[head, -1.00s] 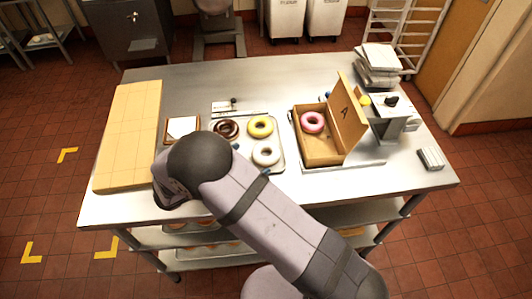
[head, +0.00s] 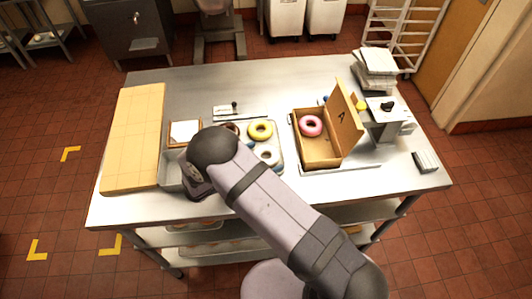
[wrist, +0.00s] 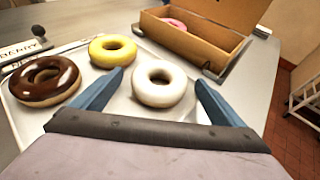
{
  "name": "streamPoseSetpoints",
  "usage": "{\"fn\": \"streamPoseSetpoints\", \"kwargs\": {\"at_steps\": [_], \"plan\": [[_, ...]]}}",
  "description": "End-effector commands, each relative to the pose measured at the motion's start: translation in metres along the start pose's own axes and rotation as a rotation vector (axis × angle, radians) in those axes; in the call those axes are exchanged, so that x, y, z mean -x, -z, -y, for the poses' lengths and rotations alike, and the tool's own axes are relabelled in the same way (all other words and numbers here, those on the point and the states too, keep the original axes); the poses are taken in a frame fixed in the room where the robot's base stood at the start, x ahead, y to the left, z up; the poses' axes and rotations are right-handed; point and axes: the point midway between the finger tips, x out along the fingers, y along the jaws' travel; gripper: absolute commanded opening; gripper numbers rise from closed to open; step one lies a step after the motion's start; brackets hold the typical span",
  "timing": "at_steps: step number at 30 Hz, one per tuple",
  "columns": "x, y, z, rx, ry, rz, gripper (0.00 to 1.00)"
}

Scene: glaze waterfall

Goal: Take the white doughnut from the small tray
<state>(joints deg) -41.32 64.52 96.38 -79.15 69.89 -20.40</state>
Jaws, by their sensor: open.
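The white doughnut (wrist: 160,83) lies on the small tray (wrist: 22,118) in the wrist view. In the head view the white doughnut (head: 267,155) is partly hidden by my arm. The small tray (head: 279,165) also holds a yellow doughnut (head: 260,129) and a chocolate doughnut (wrist: 44,80). My gripper (wrist: 158,88) is open and empty, with its blue fingers on either side of the white doughnut in the picture. I cannot tell how high the fingers are above it.
An open cardboard box (head: 318,149) with a pink doughnut (head: 311,126) inside stands to the right of the tray, its lid raised. A wooden board (head: 134,135) lies at the left. A dispenser-like stand (head: 383,120) is at the right. The back of the table is clear.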

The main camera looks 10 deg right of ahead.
Motion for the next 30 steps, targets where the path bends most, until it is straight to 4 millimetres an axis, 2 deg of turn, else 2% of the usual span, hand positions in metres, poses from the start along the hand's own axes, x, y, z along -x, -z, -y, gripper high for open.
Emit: {"fn": "streamPoseSetpoints", "kwargs": {"at_steps": [9,15,30], "plan": [[-0.0044,0.0005,-0.0001,-0.001,0.000,0.000,0.93],[-0.0042,0.0004,0.0000,-0.001,0.000,0.000,0.49],[-0.0021,-0.0045,-0.0005,-0.002,-0.001,0.000,0.49]]}}
